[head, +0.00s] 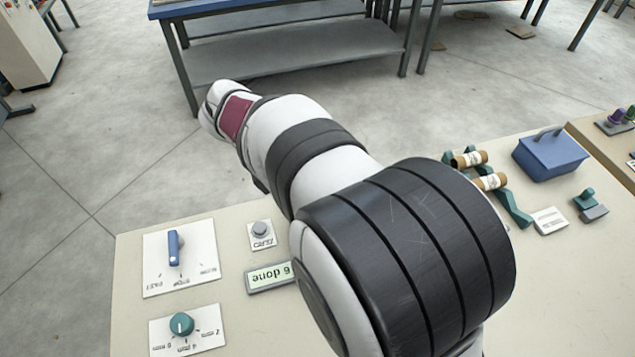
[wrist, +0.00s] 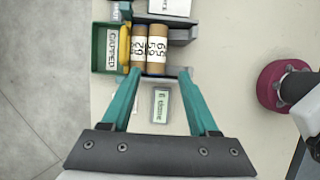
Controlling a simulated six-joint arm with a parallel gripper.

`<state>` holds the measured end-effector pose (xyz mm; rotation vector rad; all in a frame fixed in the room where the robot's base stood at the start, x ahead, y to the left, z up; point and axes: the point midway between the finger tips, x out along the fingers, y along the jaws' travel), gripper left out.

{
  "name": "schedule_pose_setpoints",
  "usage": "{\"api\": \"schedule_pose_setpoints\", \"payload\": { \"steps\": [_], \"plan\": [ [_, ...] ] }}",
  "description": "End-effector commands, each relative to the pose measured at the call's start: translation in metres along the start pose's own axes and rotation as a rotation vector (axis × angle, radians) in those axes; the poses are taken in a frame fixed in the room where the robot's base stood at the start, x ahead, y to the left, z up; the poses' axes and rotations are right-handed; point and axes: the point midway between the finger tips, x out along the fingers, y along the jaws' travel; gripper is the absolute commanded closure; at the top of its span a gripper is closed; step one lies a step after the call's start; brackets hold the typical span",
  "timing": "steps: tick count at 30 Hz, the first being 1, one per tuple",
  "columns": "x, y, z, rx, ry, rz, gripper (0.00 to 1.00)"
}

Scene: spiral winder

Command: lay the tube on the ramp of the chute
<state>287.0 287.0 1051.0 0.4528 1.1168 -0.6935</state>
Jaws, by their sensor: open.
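In the wrist view, my gripper (wrist: 160,76) is open, its two teal fingers spread apart with nothing held between them. Past the fingertips, two brown cardboard tubes (wrist: 138,55) (wrist: 157,56) with white printed labels lie side by side, the left one along a green bin. In the head view, two brown tubes (head: 469,159) (head: 490,181) with white labels lie on teal rails (head: 513,206), which look like the chute's ramp. I cannot tell whether these are the same tubes. My fingers are hidden in the head view, and my arm covers the middle of the table.
The green bin (wrist: 110,50) is marked "CAPPED". A maroon round part (wrist: 277,86) is at the right in the wrist view. In the head view, a blue box (head: 550,156) stands beside the rails. A blue lever (head: 174,247), teal knob (head: 181,324) and display (head: 271,277) sit front left.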

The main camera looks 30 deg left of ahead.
Motion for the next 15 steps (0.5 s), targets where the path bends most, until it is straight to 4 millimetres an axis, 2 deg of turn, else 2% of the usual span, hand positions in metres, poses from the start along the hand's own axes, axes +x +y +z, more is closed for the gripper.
{"api": "schedule_pose_setpoints", "payload": {
  "steps": [5,8,9,11,12,14,15],
  "plan": [
    [-0.005,-0.002,0.002,0.013,0.003,-0.003,0.4],
    [-0.004,-0.028,0.035,0.255,0.046,-0.048,0.4],
    [-0.003,-0.053,0.059,0.467,0.081,-0.088,0.4],
    [0.0,-0.107,0.092,0.89,0.138,-0.176,0.4],
    [0.001,-0.144,0.105,1.191,0.172,-0.243,0.4],
    [0.002,-0.197,0.11,1.635,0.212,-0.351,0.4],
    [0.004,-0.226,0.105,1.91,0.23,-0.425,0.4]
  ]
}}
